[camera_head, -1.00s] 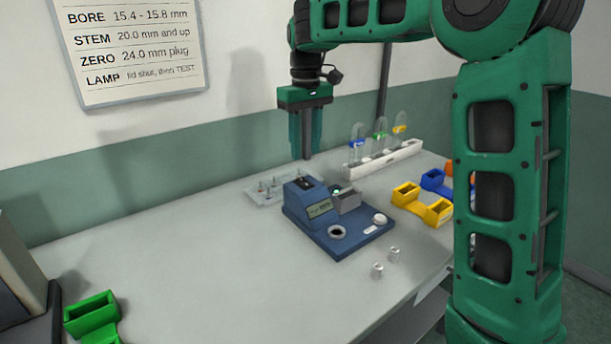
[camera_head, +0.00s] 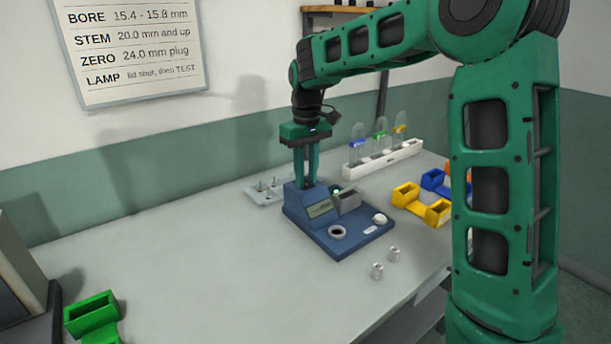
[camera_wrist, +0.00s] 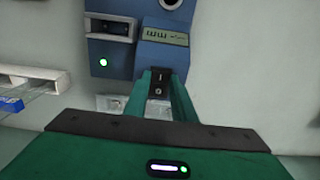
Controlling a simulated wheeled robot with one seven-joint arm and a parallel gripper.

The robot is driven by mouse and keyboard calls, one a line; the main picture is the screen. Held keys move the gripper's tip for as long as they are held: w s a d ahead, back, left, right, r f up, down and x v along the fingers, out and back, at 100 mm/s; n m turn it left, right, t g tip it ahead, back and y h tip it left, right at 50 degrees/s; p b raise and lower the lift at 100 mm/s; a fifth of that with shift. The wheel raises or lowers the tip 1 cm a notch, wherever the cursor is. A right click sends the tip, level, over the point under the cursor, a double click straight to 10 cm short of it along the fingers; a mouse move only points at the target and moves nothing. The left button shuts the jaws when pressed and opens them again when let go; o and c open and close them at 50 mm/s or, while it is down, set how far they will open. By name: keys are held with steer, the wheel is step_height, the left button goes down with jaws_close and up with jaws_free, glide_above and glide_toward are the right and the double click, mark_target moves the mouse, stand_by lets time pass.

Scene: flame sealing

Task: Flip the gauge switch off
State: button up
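The blue gauge (camera_head: 345,240) stands on the table, with a display (camera_head: 320,208) on its sloped front. The display (camera_wrist: 165,37) also shows in the wrist view. The gauge's black rocker switch (camera_wrist: 159,84) is on top of its housing, seen between my fingers; which way it is tipped is too small to tell. My gripper (camera_head: 307,184) points down at the back top of the gauge, with its fingertips right at the housing. In the wrist view my gripper (camera_wrist: 160,78) has a narrow gap between its fingers and holds nothing. Contact with the switch cannot be told.
A green lamp (camera_wrist: 103,62) glows beside the grey box (camera_head: 347,202). A pale tray with pins (camera_head: 262,192) lies behind, left of the gauge. A white rack with vials (camera_head: 382,160), yellow holders (camera_head: 436,212) and small metal cylinders (camera_head: 377,271) are to the right.

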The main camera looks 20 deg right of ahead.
jaws_close()
steer(key=shift+w+g, duration=0.15)
steer(key=shift+g, duration=0.15)
steer(key=shift+w+g+h, duration=0.3)
steer(key=shift+g+h, duration=0.1)
steer(key=shift+g, duration=0.5)
steer(key=shift+r, duration=0.15)
steer(key=o, duration=0.5)
jaws_free()
steer(key=shift+o, duration=0.2)
steer(key=shift+a, duration=0.1)
steer(key=v, duration=1)
steer(key=shift+w+r, duration=0.25)
steer(key=shift+w, duration=0.1)
